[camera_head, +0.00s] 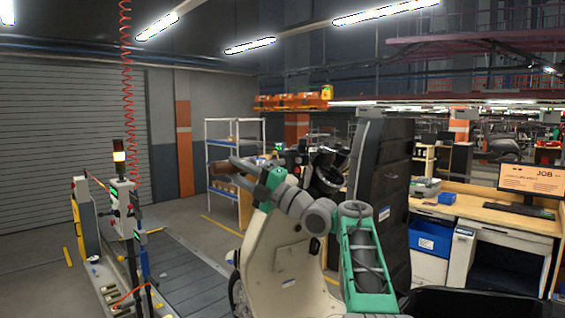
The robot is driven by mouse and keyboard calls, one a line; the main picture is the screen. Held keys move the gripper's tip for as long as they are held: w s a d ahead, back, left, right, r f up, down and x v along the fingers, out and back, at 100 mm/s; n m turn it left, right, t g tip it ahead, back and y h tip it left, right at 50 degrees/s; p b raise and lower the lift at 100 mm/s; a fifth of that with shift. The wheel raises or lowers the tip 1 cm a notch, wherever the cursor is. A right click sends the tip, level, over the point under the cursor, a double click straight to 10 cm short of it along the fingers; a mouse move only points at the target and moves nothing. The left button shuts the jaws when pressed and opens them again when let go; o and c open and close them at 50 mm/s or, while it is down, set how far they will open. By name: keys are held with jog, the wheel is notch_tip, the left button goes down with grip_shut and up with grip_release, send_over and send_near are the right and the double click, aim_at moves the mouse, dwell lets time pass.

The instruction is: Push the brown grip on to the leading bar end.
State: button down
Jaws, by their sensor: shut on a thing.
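My arm reaches from the lower right to the middle of the head view. My gripper (248,180) is at its far end and is shut on a small brown grip (242,165). The grip is partly covered by the gripper and wrist. A cream-coloured vehicle body (278,262) stands below and behind my arm. Dark parts (327,170) show at its upper right, behind my wrist. I cannot make out the leading bar end or whether the grip touches it.
The slat conveyor (188,272) runs along the floor to the left. A control post with a stack light (119,165) stands beside it under a red coiled hose (125,80). A tall dark panel (380,185) and a workbench (480,210) are on the right. A shelf (236,140) stands behind.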

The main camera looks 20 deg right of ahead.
jog(key=shift+w+d, duration=0.1)
jog(key=shift+d, duration=0.25)
jog(key=shift+d, duration=0.15)
jog(key=shift+w+d+p, duration=0.35)
jog(key=shift+d+p, duration=0.5)
jog(key=shift+d, duration=0.05)
jog(key=shift+d, duration=0.1)
jog(key=shift+w+d+f+p, duration=0.1)
jog(key=shift+w+d+p, duration=0.1)
jog(key=shift+d+p, duration=0.3)
jog(key=shift+w+d+f+p, duration=0.1)
jog(key=shift+w+d+p, duration=0.05)
jog(key=shift+d+p, duration=0.3)
jog(key=shift+d+r, duration=0.15)
jog(key=shift+w+d+p, duration=0.35)
jog(key=shift+d+p, duration=0.55)
jog(key=shift+p, duration=0.35)
